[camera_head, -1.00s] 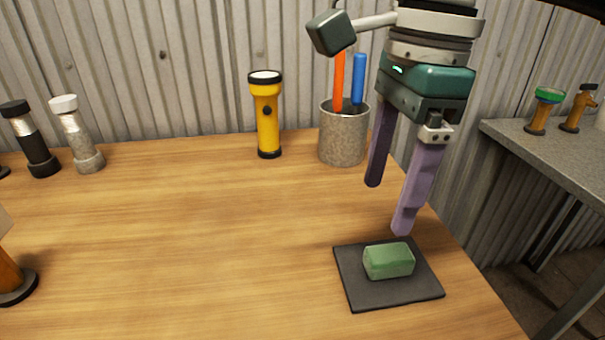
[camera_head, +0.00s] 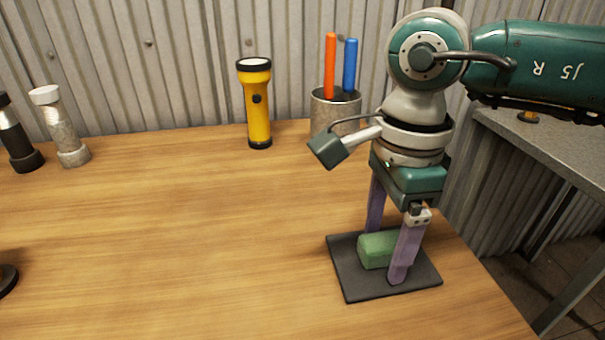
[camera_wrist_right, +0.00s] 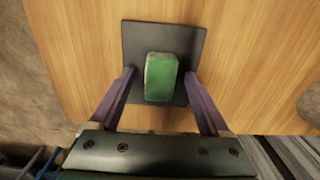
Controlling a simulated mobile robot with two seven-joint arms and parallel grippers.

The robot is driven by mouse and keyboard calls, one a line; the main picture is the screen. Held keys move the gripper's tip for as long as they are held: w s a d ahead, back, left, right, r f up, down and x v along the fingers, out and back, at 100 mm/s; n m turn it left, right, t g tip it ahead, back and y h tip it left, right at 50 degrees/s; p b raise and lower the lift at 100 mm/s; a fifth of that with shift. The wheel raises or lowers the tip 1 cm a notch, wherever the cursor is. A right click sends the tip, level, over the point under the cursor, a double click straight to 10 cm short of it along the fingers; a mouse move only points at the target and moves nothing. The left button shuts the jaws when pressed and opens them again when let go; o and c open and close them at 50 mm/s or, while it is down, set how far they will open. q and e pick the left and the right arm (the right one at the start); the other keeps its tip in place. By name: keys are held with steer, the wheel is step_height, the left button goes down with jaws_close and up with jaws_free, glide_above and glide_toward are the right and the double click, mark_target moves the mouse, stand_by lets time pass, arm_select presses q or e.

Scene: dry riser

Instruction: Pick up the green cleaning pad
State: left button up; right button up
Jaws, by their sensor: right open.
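The green cleaning pad (camera_head: 376,249) is a small block lying on a dark square mat (camera_head: 350,279) near the right part of the wooden table. My right gripper (camera_head: 384,256) points down over the mat with its purple fingers apart, one on the far side of the pad and one on the near side, partly covering it. In the right wrist view the pad (camera_wrist_right: 160,77) lies between and a little beyond the two open fingers (camera_wrist_right: 160,88). Nothing is gripped. My left gripper is not in view.
A yellow flashlight (camera_head: 257,103) and a metal cup (camera_head: 333,112) with an orange and a blue stick stand at the back. Bottle-like cylinders (camera_head: 61,126) stand at the left. A grey bench (camera_head: 540,140) is beyond the table's right edge. The table's middle is clear.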

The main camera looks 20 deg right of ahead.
mark_target(385, 240)
steer(key=shift+c, duration=1.4)
jaws_close()
steer(key=shift+r, duration=0.1)
steer(key=shift+r, duration=0.3)
step_height(385, 240, up, 19)
steer(key=p, duration=0.2)
steer(key=shift+r, duration=0.15)
